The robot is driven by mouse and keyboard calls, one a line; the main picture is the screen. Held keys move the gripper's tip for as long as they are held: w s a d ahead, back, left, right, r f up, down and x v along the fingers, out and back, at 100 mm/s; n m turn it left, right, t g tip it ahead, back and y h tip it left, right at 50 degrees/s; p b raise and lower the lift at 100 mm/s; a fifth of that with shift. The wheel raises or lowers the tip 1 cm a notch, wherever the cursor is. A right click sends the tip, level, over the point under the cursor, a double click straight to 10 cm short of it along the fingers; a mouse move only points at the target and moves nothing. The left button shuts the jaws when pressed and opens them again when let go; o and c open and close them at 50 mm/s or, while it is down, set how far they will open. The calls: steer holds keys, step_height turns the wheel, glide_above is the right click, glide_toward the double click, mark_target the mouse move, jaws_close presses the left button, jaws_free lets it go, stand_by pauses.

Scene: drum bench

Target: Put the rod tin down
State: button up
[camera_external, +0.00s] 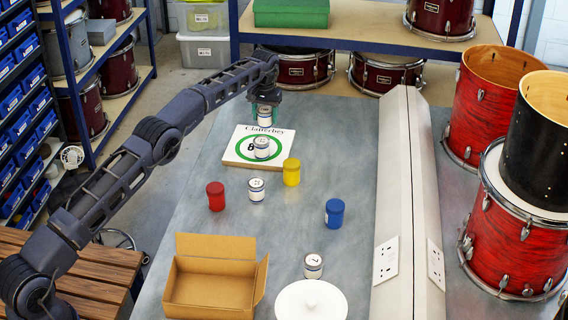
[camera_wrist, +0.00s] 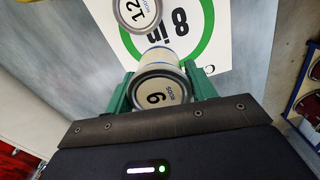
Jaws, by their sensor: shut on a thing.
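My gripper (camera_external: 265,97) is shut on a white tin with a dark band, the held tin (camera_external: 264,115), above the far part of the bench. In the wrist view the held tin (camera_wrist: 163,92) sits between the green fingers; its lid shows a numeral, 6 or 9, and small print that seems to read "rods". A second white tin (camera_external: 262,148) stands upright on a white board (camera_external: 240,160) with a green ring and "8". In the wrist view its lid (camera_wrist: 138,10) reads 12. The gap under the held tin is hard to judge.
Red (camera_external: 216,196), yellow (camera_external: 291,172) and blue (camera_external: 334,213) tins stand on the bench, with white tins (camera_external: 256,189) (camera_external: 313,266). An open cardboard box (camera_external: 215,285) and white round lid (camera_external: 311,301) are near the front. A socket trunking (camera_external: 402,180) and red drums (camera_external: 510,230) lie right.

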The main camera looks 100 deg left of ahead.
mark_target(264, 108)
steer(key=shift+s+f, duration=0.1)
steer(key=shift+f, duration=3.9)
steer(key=shift+f, duration=0.1)
steer(key=o, duration=1.1)
steer(key=shift+f, duration=0.1)
step_height(264, 108, up, 11)
steer(key=shift+a+f, duration=0.15)
steer(key=shift+r, duration=0.75)
